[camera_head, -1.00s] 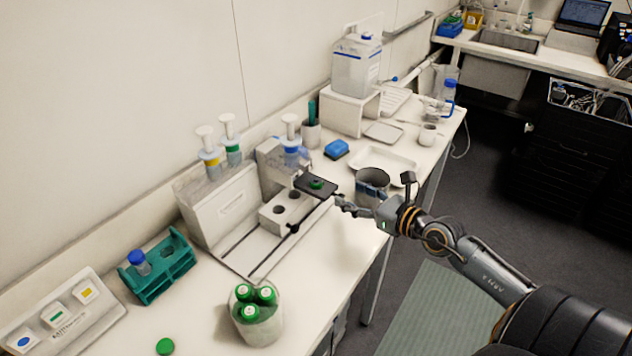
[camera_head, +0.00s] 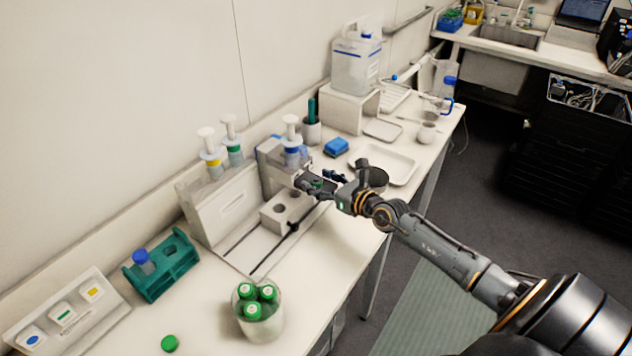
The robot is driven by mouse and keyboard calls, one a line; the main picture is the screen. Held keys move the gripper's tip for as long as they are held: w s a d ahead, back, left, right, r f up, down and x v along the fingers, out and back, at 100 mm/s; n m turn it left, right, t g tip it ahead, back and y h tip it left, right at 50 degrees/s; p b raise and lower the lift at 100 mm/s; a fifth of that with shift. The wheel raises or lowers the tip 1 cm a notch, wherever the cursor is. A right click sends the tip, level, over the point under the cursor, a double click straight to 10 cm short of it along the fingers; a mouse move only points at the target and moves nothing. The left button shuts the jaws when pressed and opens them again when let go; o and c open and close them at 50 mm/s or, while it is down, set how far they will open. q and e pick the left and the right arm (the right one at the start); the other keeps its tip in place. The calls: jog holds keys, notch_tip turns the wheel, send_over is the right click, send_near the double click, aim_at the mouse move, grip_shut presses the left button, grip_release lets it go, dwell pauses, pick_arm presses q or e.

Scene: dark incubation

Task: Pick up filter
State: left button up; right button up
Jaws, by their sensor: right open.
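A small green round piece (camera_head: 317,183), possibly the filter, sits at the dark holder at the end of the rail stand. My right gripper (camera_head: 320,181) is open, with its fingers reaching left at this piece. The fingers cover much of the dark holder, and I cannot tell whether they touch the piece. White plunger-topped units with yellow (camera_head: 211,160), green (camera_head: 232,148) and blue (camera_head: 292,150) bands stand upright behind, clear of the gripper. My left gripper is not in view.
A grey block with holes (camera_head: 280,212) stands just left of my gripper. A dark cup (camera_head: 377,180) is close behind my wrist, near a white tray (camera_head: 400,166). A beaker of green-capped tubes (camera_head: 262,325) and a teal rack (camera_head: 160,283) are nearer.

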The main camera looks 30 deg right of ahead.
jog(key=shift+s, duration=0.1)
jog(key=shift+c, duration=1)
jog(key=c, duration=0.6)
jog(key=shift+r, duration=0.15)
